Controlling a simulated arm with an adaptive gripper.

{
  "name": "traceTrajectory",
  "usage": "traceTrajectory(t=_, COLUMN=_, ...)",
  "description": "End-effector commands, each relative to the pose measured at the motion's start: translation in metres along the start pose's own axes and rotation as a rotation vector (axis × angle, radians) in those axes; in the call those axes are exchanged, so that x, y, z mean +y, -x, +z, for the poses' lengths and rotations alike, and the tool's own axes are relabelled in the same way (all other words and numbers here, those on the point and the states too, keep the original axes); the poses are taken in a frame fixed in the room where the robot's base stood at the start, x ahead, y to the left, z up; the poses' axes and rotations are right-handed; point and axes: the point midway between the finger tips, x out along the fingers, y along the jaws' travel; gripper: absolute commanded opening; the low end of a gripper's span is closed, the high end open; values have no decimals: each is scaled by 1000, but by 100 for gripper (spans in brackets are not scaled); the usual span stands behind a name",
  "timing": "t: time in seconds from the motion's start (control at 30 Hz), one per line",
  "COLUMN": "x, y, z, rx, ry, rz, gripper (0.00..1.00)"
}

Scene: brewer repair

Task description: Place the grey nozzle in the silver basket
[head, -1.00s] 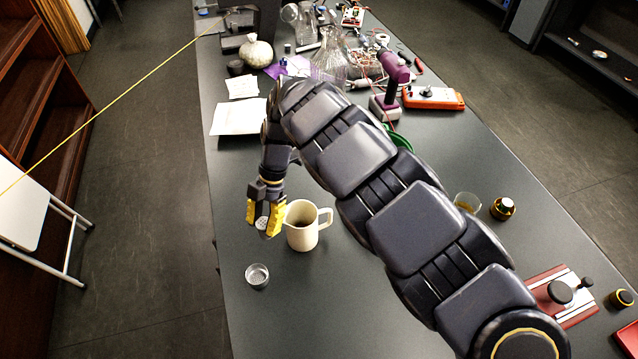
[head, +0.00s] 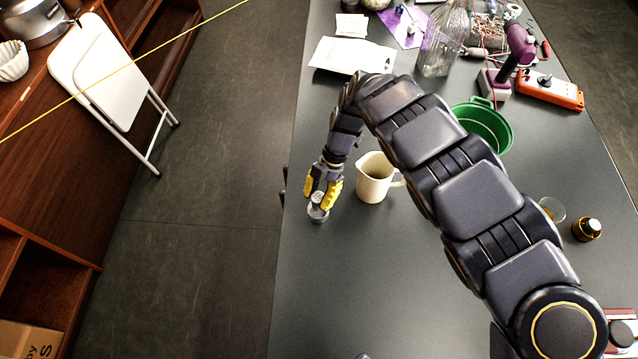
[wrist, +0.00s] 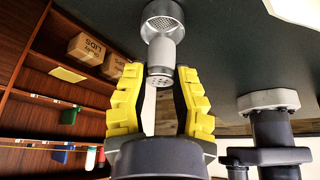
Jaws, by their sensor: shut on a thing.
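My gripper (head: 324,196) has yellow fingers and is near the left edge of the table. In the wrist view the basket (wrist: 162,14) lies straight beyond the nozzle's far end. I cannot tell whether that end is inside the basket or just above it.
A cream pitcher (head: 374,178) stands close to the right of my gripper. A green tub (head: 484,127), a clear glass vessel (head: 438,45) and a purple-and-white tool (head: 520,42) are farther back. The table (head: 345,285) is clear in front of the basket.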

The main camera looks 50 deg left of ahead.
Motion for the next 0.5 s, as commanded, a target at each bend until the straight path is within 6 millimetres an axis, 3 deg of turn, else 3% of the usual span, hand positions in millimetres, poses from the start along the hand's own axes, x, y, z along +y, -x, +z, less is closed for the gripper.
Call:
traceTrajectory(t=0.2, x=0, y=-21, z=9, rx=4, ry=-1, rz=0, gripper=0)
traceTrajectory(t=0.5, x=0, y=-32, z=14, rx=-1, ry=1, rz=0, gripper=0)
